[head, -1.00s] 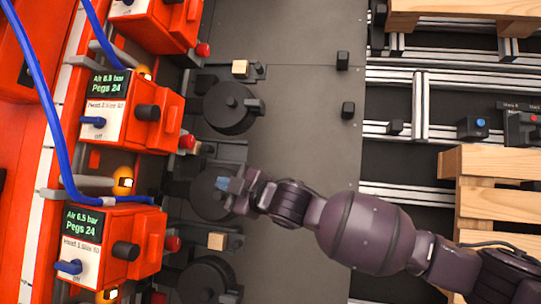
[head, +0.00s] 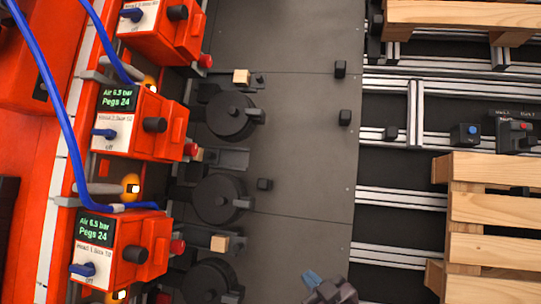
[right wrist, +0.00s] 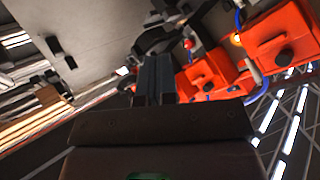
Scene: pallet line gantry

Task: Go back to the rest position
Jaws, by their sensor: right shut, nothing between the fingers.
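My right gripper (head: 314,281) shows at the bottom edge of the head view, over the dark grey plate (head: 300,160). Its fingers are shut with nothing between them, and most of the arm is out of the picture. In the right wrist view the shut fingers (right wrist: 153,78) point away from the camera, apart from the orange units beyond them. My left gripper is not in the head view.
Orange units (head: 128,122) with green displays and blue hoses (head: 45,95) line the left. Round black discs (head: 219,198) and small wooden blocks (head: 219,243) stand beside them. Wooden pallets (head: 490,208) lie on metal rails at right. The middle plate is mostly clear.

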